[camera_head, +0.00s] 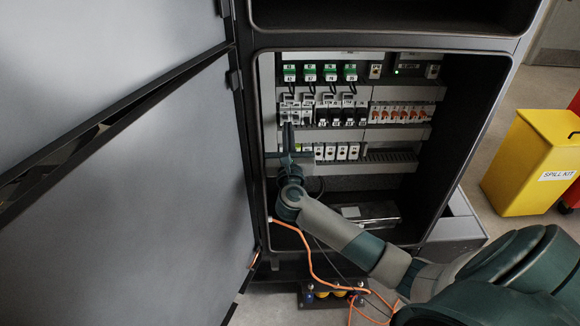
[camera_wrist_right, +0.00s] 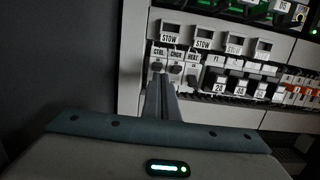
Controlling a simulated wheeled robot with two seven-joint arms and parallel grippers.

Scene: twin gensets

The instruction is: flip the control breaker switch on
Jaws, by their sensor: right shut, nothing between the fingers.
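The control breaker, labelled CTRL (camera_wrist_right: 158,54), is the leftmost in a row of small white breakers in the right wrist view. A dark toggle shows low on it, partly behind my fingertips; I cannot tell its position. In the head view this breaker (camera_head: 284,115) is at the left end of the middle row. My right gripper (camera_head: 288,130) is shut and empty, pointing up into the cabinet. In the right wrist view its fingertips (camera_wrist_right: 161,78) are in front of the lower part of the CTRL breaker; I cannot tell whether they touch it. My left gripper is not in view.
The CHGR breaker (camera_wrist_right: 176,56) and HEAT breaker (camera_wrist_right: 193,60) sit close on the right. STOW labels (camera_wrist_right: 169,37) hang above. Orange-red switches (camera_head: 398,114) are farther right. The open cabinet door (camera_head: 120,190) stands on the left. A yellow spill kit bin (camera_head: 530,165) is outside, right.

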